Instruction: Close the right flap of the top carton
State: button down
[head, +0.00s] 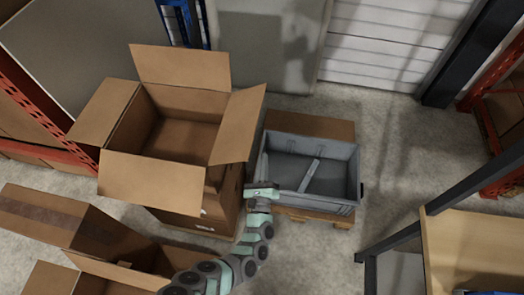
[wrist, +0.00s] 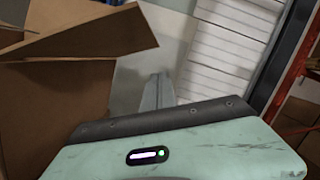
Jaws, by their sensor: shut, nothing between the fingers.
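The top carton (head: 206,176) stands open on the left side of the head view, with its inside showing empty. Its right flap (head: 238,125) stands out to the right, tilted upward. The back, left and front flaps are also folded outward. My gripper (head: 262,188) is shut and empty, to the right of the carton and below the right flap's near end, apart from the flap in the picture. In the wrist view, brown carton panels (wrist: 60,95) fill the left side; I cannot tell for certain which flap is which.
A grey open tote (head: 352,178) sits on a pallet just right of my gripper. Other open cartons (head: 75,222) lie at the lower left. A wooden-topped bench (head: 470,245) stands at the lower right. Clear floor lies between tote and bench.

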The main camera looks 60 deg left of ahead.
jog(key=w+a+r+p, duration=0.1)
jog(key=w+a+r, duration=0.2)
jog(key=a+r, duration=0.2)
jog(key=shift+a, duration=1.6)
jog(key=shift+r, duration=0.15)
